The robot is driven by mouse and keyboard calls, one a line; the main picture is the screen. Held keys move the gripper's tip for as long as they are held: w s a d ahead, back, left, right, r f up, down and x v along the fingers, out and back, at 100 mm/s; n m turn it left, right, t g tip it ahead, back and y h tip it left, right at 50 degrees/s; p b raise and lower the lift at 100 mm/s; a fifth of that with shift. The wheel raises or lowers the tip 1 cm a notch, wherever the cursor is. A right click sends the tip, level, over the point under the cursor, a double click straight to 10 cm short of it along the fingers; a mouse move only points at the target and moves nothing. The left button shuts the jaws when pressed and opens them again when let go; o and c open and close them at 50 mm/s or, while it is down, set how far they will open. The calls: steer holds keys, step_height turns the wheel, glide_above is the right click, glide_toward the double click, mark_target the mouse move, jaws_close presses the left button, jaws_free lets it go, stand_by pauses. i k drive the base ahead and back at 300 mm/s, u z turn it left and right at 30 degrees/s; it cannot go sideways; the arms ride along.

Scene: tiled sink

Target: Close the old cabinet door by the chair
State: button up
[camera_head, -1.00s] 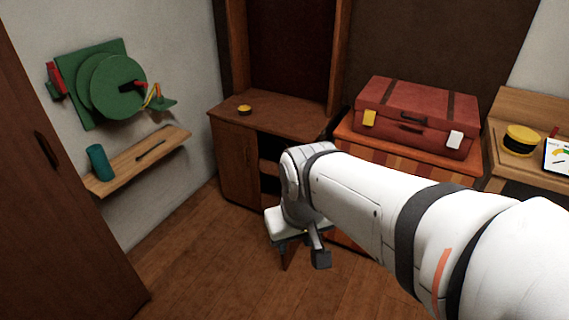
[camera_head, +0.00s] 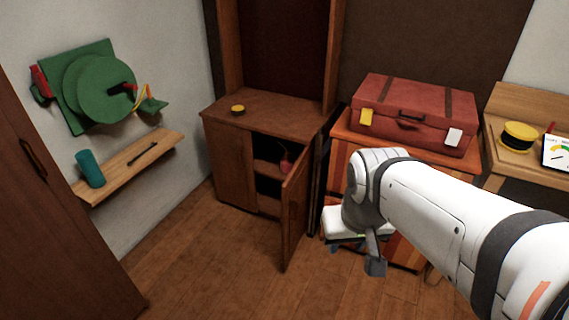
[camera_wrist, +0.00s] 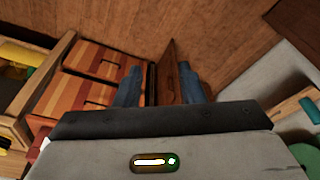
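The old wooden cabinet (camera_head: 229,172) stands against the back wall. Its left door is shut. Its right door (camera_head: 296,212) stands open, swung out into the room, and shows dark shelves inside. My gripper (camera_wrist: 160,70) is open and empty, its two dark fingers apart. In the head view my gripper's white body is right of the open door, in front of the striped chest; its fingertips are hard to see there. In the wrist view a brown upright panel, apparently the open door (camera_wrist: 171,68), shows between the fingers, nearer the right one; contact cannot be told. No chair is recognisable.
A red suitcase (camera_head: 414,112) lies on the striped chest (camera_head: 336,164) right of the cabinet. A small red object (camera_head: 285,163) is on the cabinet's inner shelf. A wall shelf (camera_head: 133,165) is at left. The wooden floor (camera_head: 215,262) before the cabinet is clear.

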mark_target(294, 187)
steer(key=i, duration=1)
steer(key=z, duration=0.35)
